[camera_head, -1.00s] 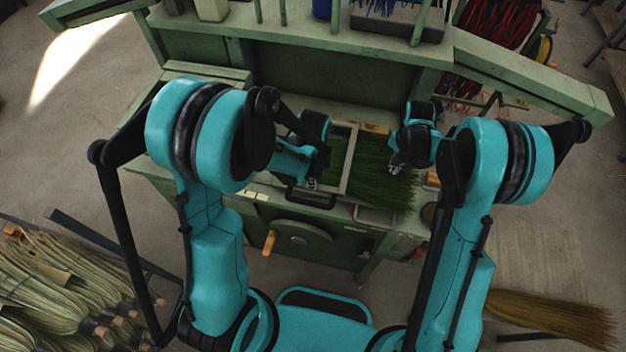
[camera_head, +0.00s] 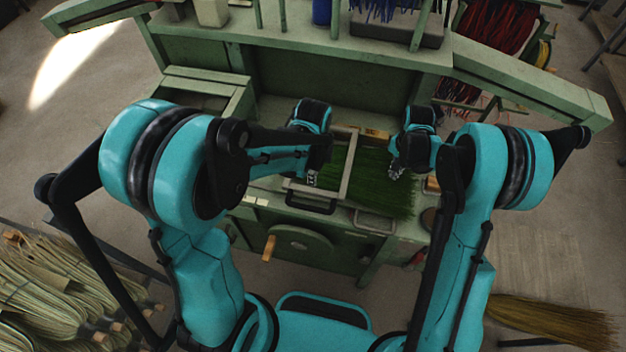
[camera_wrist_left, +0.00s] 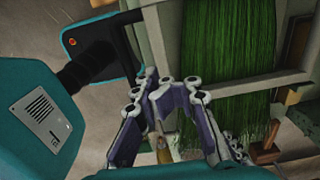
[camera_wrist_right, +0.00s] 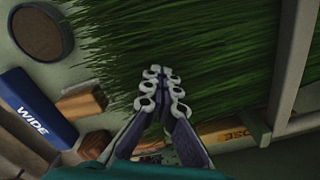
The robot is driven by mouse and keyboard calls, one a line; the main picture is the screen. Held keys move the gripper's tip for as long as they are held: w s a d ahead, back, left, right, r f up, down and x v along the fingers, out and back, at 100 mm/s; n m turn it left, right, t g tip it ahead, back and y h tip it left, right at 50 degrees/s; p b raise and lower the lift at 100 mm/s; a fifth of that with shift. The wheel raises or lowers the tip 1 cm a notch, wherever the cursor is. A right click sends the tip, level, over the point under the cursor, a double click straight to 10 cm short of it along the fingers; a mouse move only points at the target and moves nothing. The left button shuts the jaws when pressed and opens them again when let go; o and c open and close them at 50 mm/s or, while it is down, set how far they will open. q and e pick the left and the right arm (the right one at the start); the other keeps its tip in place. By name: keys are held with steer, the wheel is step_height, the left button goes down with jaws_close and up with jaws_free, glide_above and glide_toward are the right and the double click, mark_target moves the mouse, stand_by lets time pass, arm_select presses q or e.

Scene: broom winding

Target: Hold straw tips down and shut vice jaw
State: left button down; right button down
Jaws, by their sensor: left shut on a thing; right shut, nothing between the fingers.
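Green straw (camera_head: 375,180) lies flat on the bench and passes under a pale green vice frame (camera_head: 349,168). The straw also shows in the left wrist view (camera_wrist_left: 235,50) and the right wrist view (camera_wrist_right: 190,40). My left gripper (camera_head: 312,179) is at the frame's left side, shut on a part of the vice jaw; the fingers hide the exact grip. Its fingers fill the middle of the left wrist view (camera_wrist_left: 170,85). My right gripper (camera_head: 395,172) is shut and empty over the straw, right of the frame; its closed fingertips (camera_wrist_right: 160,85) appear against the strands. Contact is unclear.
A blue block marked WIDE (camera_wrist_right: 35,105), small wooden blocks (camera_wrist_right: 82,103) and a round dark cup (camera_wrist_right: 40,30) sit beside the straw. A black handle (camera_head: 310,207) is at the bench front. A shelf (camera_head: 300,40) stands behind. Straw bundles (camera_head: 50,285) lie at lower left.

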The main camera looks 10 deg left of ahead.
arm_select(q)
steer(key=shift+r, duration=0.45)
arm_select(e)
steer(key=shift+f, duration=0.1)
arm_select(q)
step_height(320, 180, up, 12)
stand_by(0.4)
steer(key=shift+s, duration=0.1)
